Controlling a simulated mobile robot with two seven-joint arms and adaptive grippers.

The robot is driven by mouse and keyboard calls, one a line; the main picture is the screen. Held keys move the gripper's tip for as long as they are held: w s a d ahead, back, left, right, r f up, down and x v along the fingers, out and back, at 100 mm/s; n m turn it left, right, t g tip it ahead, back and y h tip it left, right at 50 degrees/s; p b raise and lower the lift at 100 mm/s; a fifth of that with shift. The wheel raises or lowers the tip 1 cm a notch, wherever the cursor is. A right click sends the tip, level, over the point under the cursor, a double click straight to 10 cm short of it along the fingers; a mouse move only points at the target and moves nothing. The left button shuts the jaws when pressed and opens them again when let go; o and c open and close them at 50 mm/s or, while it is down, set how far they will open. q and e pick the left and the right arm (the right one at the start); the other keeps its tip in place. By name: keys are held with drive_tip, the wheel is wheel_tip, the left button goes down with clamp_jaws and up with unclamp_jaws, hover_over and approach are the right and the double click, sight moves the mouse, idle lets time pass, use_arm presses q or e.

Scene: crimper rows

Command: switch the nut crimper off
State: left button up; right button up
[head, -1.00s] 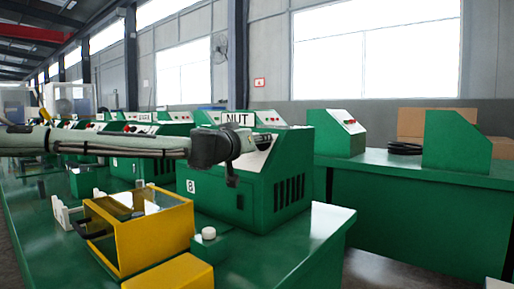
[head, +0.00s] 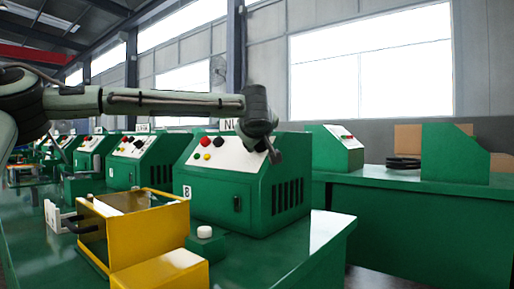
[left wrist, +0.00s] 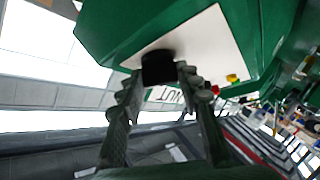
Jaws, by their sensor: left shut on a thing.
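The nut crimper (head: 215,205) is a green box with a sloped white panel, on a green bench in the head view. Its NUT sign (head: 228,124) is partly hidden by my arm. The panel shows red (head: 205,141) and yellow (head: 205,156) buttons. My left gripper (head: 274,152) is at the right end of this panel. In the left wrist view, the fingers of my left gripper (left wrist: 160,78) are shut on a black knob (left wrist: 157,66) on the white panel (left wrist: 205,42). Which way the knob is turned cannot be told. My right gripper is out of view.
A yellow guard box (head: 150,235) and a white-topped button box (head: 205,236) stand before the crimper. Other green crimpers (head: 132,160) line up to the left. Another bench (head: 400,215) stands behind at right, with a gap between.

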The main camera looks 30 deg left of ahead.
use_arm(q)
drive_tip(key=shift+w+d+r+n+g+y, duration=0.1)
drive_tip(key=shift+n+g+y, duration=0.2)
drive_tip(key=shift+n+g, duration=0.6)
drive_tip(key=shift+r+n+g, duration=0.1)
drive_tip(key=shift+n+g, duration=0.3)
drive_tip(key=shift+n, duration=0.6)
drive_tip(key=shift+w+n+g+p, duration=0.1)
drive_tip(key=shift+n+g+p, duration=0.3)
drive_tip(key=shift+n+g, duration=0.6)
drive_tip(key=shift+n, duration=0.3)
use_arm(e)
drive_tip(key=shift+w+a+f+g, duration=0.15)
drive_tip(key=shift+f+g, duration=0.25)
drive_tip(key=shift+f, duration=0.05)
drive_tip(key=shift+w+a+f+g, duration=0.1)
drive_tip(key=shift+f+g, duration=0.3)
use_arm(q)
drive_tip(key=o, duration=1.2)
drive_tip(key=shift+c, duration=0.2)
drive_tip(key=shift+r, duration=0.1)
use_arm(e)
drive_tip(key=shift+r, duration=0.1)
